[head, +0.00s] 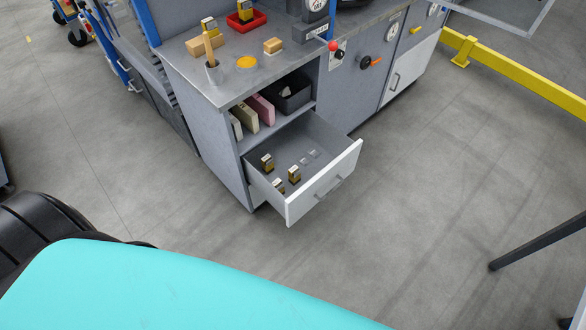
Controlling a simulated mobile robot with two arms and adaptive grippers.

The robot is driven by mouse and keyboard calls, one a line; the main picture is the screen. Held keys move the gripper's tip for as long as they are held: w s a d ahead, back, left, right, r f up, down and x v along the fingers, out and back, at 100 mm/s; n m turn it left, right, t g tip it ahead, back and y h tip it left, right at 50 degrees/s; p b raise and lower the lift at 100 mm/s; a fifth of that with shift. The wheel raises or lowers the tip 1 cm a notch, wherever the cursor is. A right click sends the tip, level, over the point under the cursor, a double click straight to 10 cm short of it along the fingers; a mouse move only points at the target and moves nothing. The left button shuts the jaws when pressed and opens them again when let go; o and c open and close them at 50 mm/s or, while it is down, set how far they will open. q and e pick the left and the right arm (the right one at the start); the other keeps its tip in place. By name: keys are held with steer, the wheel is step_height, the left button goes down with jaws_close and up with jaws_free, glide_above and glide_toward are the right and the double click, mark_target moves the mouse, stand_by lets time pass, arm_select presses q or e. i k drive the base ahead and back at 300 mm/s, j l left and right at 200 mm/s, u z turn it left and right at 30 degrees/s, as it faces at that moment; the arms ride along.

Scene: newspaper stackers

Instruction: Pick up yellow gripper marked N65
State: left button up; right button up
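Neither of my grippers is in view.
The drawer juts out from the cabinet. Above it, a shelf holds binders (246,117) and a black bin (289,94). Wooden blocks (204,46) and a yellow disc (246,62) lie on the worktop. A yellow rail (515,70) stands at right. The grey floor (400,210) ahead is clear.

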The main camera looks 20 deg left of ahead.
mark_target(294, 173)
steer(key=i+u, duration=0.1)
steer(key=u, duration=0.6)
steer(key=i+l+u, duration=0.15)
steer(key=u, duration=0.15)
